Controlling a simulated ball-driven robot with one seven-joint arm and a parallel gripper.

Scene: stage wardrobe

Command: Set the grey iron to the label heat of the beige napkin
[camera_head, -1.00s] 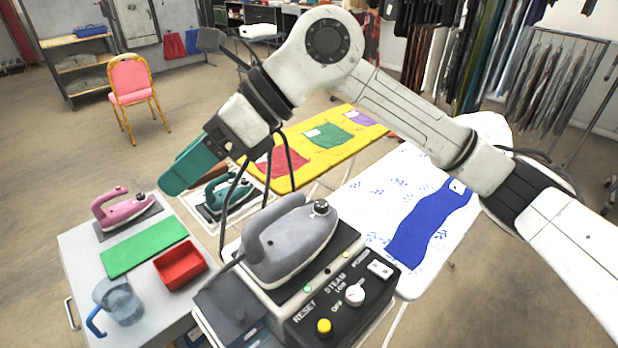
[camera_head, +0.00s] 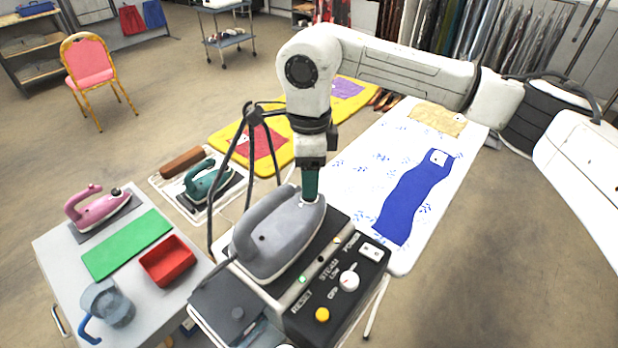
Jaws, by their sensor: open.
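The grey iron (camera_head: 277,238) rests on its black steam station (camera_head: 330,290). My gripper (camera_head: 310,192), with teal fingers, points straight down at the iron's front end, where its dial sits. The fingers cover the dial, so its setting is hidden, and I cannot tell whether they touch it. The gripper counts as open, though the gap between the fingers does not show from here. The beige napkin (camera_head: 437,117) lies flat at the far end of the white ironing board (camera_head: 345,180). A small mark shows on it, too small to read.
A blue cloth (camera_head: 415,200) with a white label lies on the same board. A yellow board (camera_head: 225,138) with coloured cloths stands behind. A teal iron (camera_head: 208,182), pink iron (camera_head: 95,208), red tray (camera_head: 167,262) and jug (camera_head: 108,302) are left. Black cables rise beside my gripper.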

